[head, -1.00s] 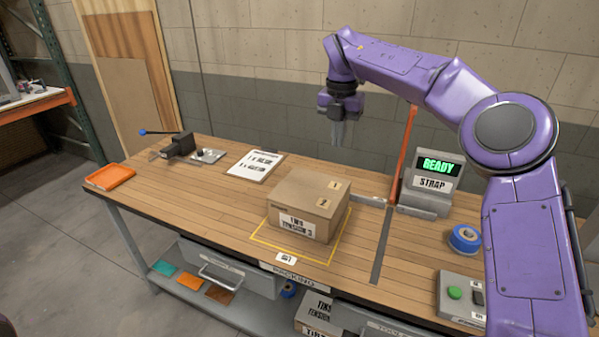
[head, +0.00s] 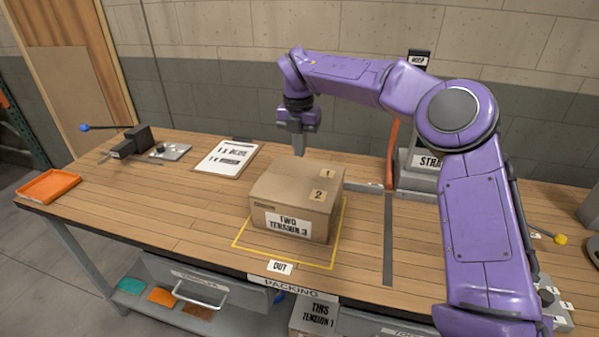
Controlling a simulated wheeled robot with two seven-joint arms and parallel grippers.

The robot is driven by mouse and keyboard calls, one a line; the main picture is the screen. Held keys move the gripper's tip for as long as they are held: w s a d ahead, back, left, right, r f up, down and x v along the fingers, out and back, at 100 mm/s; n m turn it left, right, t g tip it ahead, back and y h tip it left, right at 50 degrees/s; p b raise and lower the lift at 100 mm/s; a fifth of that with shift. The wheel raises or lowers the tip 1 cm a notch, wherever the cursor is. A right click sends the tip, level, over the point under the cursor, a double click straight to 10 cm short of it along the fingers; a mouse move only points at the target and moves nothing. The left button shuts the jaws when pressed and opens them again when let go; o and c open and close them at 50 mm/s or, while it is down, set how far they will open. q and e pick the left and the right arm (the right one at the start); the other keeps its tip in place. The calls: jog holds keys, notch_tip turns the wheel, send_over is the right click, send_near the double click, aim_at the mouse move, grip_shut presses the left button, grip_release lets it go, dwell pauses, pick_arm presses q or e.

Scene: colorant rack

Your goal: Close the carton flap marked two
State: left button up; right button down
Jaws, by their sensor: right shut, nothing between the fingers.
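The cardboard carton (head: 293,203) stands on the bench inside a yellow outlined square, with a front label reading "TWO TENSION 3". Its top looks flat, with the flap marked 2 (head: 318,195) lying down at the near right and the flap marked 1 (head: 327,174) behind it. My right gripper (head: 299,150) points down, shut and empty, just behind the carton's far top edge. Whether its tips touch the carton I cannot tell. My left gripper does not show.
A clipboard sheet (head: 225,158) lies left of the carton, with an orange tray (head: 48,186) at the far left. A strap machine (head: 420,170) stands behind my right arm.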

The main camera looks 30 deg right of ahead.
aim_at(301, 181)
jog(key=f+p, duration=0.1)
jog(key=f, duration=0.7)
jog(key=shift+w+d+p, duration=0.1)
jog(key=shift+d+p, duration=0.1)
jog(key=shift+p, duration=0.15)
jog(key=shift+f, duration=0.2)
